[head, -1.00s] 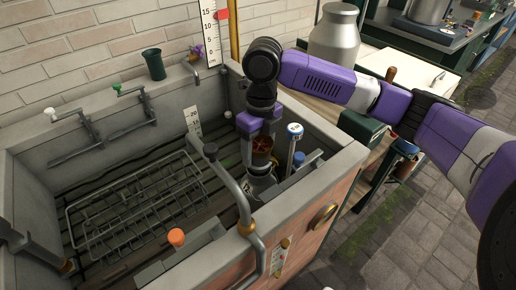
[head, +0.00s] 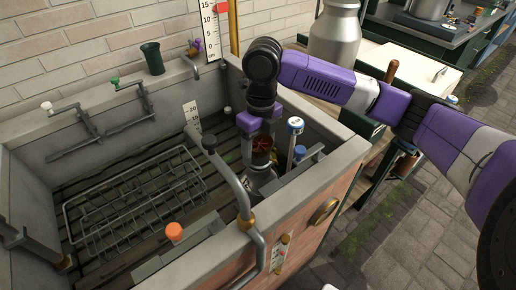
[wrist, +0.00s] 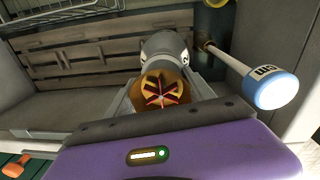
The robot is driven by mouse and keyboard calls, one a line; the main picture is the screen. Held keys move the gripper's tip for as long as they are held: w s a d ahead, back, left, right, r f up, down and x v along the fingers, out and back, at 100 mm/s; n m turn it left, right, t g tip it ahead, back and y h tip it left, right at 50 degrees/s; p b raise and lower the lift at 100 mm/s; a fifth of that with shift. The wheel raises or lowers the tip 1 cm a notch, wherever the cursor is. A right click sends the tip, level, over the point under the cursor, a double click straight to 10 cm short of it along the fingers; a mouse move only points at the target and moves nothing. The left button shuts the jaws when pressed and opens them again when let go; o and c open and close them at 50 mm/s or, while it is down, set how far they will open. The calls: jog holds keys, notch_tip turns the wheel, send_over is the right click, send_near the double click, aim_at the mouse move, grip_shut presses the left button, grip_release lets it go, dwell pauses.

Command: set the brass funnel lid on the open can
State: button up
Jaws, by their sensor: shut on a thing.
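My gripper (head: 258,135) points down inside the stone basin and is shut on the brass funnel lid (head: 262,144). In the wrist view the lid (wrist: 162,89) sits between the two fingers, with red vanes in its round opening. The grey metal can (head: 262,179) stands on the basin floor directly beneath the lid. Its shoulder and a dark number show beyond the lid in the wrist view (wrist: 164,46). The lid hides the can's mouth, and I cannot tell whether lid and can touch.
A blue-and-white-capped post (head: 296,126) stands close right of the gripper; its cap looms in the wrist view (wrist: 272,89). A bent grey pipe (head: 229,173) rises at the left. A wire rack (head: 135,200) fills the basin's left part. The basin's front wall (head: 318,185) is near.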

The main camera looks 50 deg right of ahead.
jog(key=shift+f, duration=0.15)
jog(key=o, duration=1.8)
jog(key=r, duration=0.8)
jog(key=shift+d, duration=0.3)
